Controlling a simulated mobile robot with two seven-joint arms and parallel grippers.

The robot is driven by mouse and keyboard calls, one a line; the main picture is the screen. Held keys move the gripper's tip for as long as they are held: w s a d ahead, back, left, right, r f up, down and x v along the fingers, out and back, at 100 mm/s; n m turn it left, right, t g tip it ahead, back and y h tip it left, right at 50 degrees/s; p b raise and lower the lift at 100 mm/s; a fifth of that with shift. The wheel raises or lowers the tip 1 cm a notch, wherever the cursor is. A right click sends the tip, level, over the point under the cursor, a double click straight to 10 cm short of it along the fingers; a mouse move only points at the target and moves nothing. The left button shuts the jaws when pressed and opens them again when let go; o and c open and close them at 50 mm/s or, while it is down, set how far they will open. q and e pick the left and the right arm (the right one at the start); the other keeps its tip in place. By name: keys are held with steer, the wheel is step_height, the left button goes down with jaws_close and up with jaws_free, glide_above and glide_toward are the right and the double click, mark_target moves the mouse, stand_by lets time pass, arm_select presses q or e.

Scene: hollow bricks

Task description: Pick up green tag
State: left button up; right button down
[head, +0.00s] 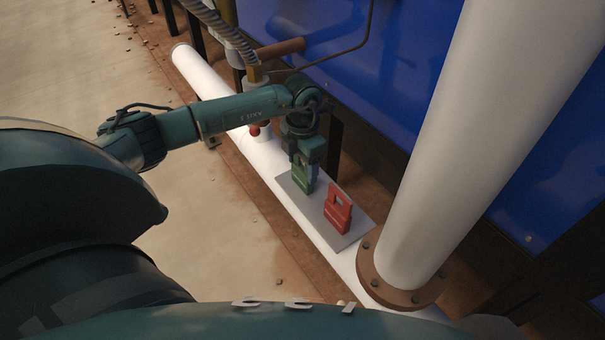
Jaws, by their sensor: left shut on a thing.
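The green tag (303,176) stands upright at the left part of a grey plate (350,237). My left gripper (306,160) is above it, shut on its upper part, and hides its top. The tag's lower end looks to be at the plate, but I cannot tell whether it touches. A red tag (338,210) with a hole near its top stands to the right on the same plate, apart from the gripper. My right gripper is not in view.
The plate lies on a white horizontal pipe (205,80). A thick white upright pipe (465,130) with a brown flange (395,285) rises at the right. A blue panel (420,60) stands behind. A red knob (255,131) sits left of the gripper. Sandy floor (200,210) lies in front.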

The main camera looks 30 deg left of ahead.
arm_select(q)
steer(key=c, duration=0.4)
